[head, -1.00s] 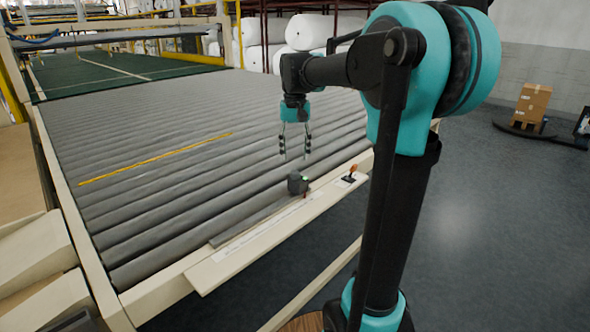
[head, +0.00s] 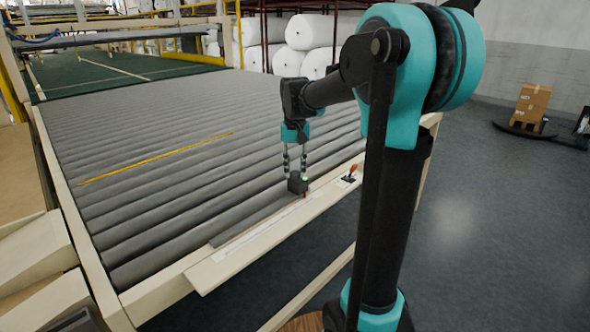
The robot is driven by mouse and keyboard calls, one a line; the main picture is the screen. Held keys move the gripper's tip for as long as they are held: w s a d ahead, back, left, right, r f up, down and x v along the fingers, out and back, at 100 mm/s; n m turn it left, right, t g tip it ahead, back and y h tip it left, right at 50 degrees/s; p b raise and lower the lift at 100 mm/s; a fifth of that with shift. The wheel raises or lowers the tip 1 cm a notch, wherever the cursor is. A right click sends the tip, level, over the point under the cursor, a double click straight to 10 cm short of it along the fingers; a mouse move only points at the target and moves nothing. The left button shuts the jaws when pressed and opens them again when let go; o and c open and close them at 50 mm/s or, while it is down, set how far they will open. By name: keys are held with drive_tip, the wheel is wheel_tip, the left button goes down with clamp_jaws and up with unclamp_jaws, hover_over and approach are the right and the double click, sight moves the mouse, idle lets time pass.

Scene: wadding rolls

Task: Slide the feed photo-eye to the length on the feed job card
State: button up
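The feed photo-eye (head: 297,184) is a small dark block with a green light on top and a red pointer at its base. It sits toward the right end of a grey rail (head: 250,226) along the roller table's front edge. A pale scale strip (head: 262,230) runs beside the rail. My gripper (head: 295,172) points down at the photo-eye, its fingers apart and their tips at the block's top. I cannot tell whether the fingers touch it. I cannot make out a feed job card.
A small lever with an orange knob (head: 352,170) stands on the ledge right of the photo-eye. The roller bed (head: 170,150) carries a yellow line (head: 155,159). White rolls (head: 308,32) are stacked behind. A cardboard box (head: 530,104) stands at the right. The grey floor between is clear.

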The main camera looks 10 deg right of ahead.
clamp_jaws()
drive_tip(key=s+a, duration=0.3)
drive_tip(key=a, duration=0.1)
drive_tip(key=s+a, duration=0.3)
drive_tip(key=a, duration=0.1)
drive_tip(key=s+a, duration=0.2)
drive_tip(key=a, duration=0.2)
drive_tip(key=shift+s+a, duration=0.1)
drive_tip(key=shift+s, duration=0.3)
drive_tip(key=o, duration=0.7)
unclamp_jaws()
wheel_tip(320, 180, up, 12)
